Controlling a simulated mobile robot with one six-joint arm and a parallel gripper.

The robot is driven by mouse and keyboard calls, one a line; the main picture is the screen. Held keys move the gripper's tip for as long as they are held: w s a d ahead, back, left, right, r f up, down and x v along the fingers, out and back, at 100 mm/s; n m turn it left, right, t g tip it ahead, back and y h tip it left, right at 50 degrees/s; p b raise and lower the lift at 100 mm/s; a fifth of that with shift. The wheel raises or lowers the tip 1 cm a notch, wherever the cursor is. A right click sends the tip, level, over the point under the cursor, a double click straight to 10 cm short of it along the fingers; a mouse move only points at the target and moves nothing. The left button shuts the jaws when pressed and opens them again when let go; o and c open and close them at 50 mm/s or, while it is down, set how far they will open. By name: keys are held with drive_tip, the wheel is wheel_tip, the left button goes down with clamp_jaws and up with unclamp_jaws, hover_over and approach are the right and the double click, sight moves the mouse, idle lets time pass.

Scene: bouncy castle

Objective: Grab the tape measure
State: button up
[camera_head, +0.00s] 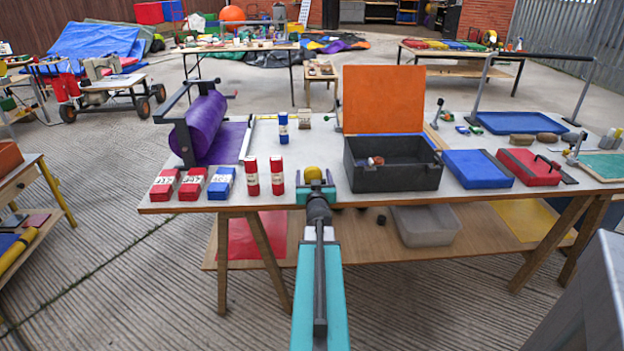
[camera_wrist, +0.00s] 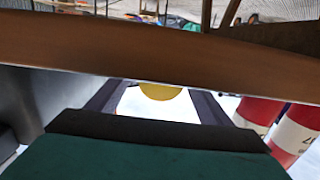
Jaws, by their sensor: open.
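A small yellow rounded thing, which looks like the tape measure (camera_head: 313,173), sits at the front edge of the white-topped table, right of two red cylinders. My gripper (camera_head: 316,186) is open at that edge, just in front of it. In the wrist view the yellow thing (camera_wrist: 160,91) shows between the two dark fingers of my gripper (camera_wrist: 155,103).
Two red labelled cylinders (camera_head: 264,176) stand close to the left. A dark open box with an orange lid (camera_head: 383,98) stands close to the right. The table's front edge (camera_wrist: 160,50) crosses the wrist view. A purple roll (camera_head: 206,124) is at the table's left.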

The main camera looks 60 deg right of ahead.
drive_tip(key=shift+w+d, duration=0.45)
drive_tip(key=shift+d, duration=0.15)
drive_tip(key=shift+c, duration=0.2)
drive_tip(key=c, duration=1.2)
